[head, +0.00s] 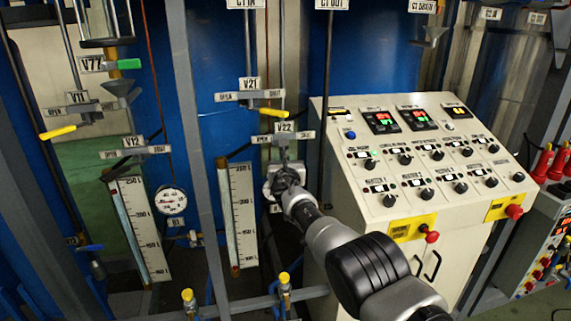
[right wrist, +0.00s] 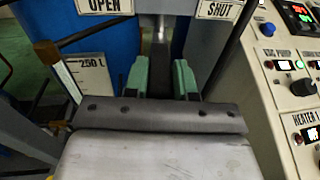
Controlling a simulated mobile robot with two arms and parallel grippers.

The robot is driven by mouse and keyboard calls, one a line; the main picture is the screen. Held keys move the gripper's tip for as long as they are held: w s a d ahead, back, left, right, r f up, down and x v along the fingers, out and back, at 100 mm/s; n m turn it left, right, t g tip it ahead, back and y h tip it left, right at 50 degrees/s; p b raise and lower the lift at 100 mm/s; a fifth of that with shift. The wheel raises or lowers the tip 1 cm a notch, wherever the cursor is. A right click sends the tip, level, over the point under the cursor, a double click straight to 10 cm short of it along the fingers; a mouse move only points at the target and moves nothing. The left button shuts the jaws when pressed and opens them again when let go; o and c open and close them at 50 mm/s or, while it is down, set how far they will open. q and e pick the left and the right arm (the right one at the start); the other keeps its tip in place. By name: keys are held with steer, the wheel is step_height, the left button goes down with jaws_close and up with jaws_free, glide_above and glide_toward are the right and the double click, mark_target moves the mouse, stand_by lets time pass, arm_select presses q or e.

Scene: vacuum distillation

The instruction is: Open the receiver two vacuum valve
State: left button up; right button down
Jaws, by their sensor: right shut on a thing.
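The valve labelled V22 (head: 285,127) is at the centre of the head view, with an OPEN plate on its left and a SHUT plate on its right. My right gripper (head: 284,180) is just below it, and the arm hides part of the valve. In the right wrist view, the green-tipped fingers of my right gripper (right wrist: 173,80) are closed around a dark valve handle (right wrist: 161,60). The handle hangs downward between the OPEN plate (right wrist: 104,6) and the SHUT plate (right wrist: 219,9). My left gripper is in neither view.
The control panel (head: 415,165) stands close on the right. Valve V21 (head: 249,84), with a yellow handle, is just above. A level gauge (head: 243,215) and a grey upright post (head: 205,150) stand on the left. A pipe with yellow-topped fittings (head: 284,278) runs below.

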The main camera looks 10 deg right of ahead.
steer(key=shift+r, duration=0.3)
steer(key=c, duration=0.9)
jaws_free()
steer(key=shift+f, duration=0.1)
steer(key=shift+c, duration=0.2)
steer(key=shift+f, duration=0.15)
